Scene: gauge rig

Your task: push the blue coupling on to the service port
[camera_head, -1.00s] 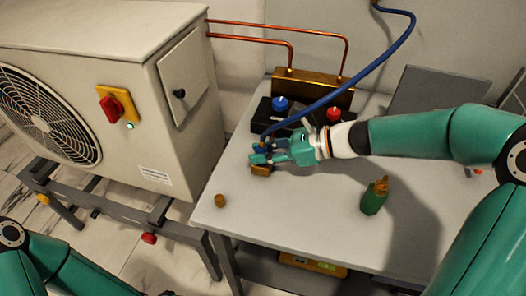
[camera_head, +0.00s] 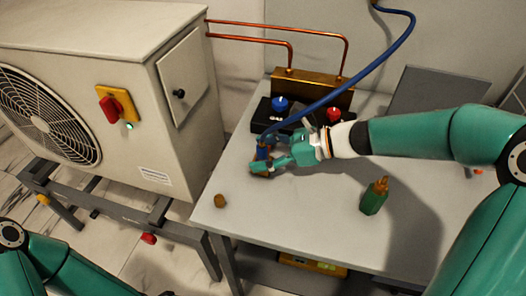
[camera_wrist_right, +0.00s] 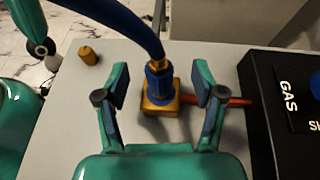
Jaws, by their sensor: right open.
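The blue coupling (camera_wrist_right: 158,84) on the end of the blue hose (camera_wrist_right: 128,28) sits on top of the brass service port block (camera_wrist_right: 160,104) in the right wrist view. How deep it is seated I cannot tell. In the head view the coupling (camera_head: 262,151) stands at the left of my right gripper (camera_head: 272,151). In the right wrist view my right gripper (camera_wrist_right: 160,92) is open, with one finger on each side of the coupling and clear gaps to both. My left arm shows at the lower left of the head view, but its gripper is out of frame.
A small brass cap (camera_head: 220,201) lies near the table's left edge. Behind are a black gauge base with a blue knob (camera_head: 280,104) and a red knob (camera_head: 333,114).

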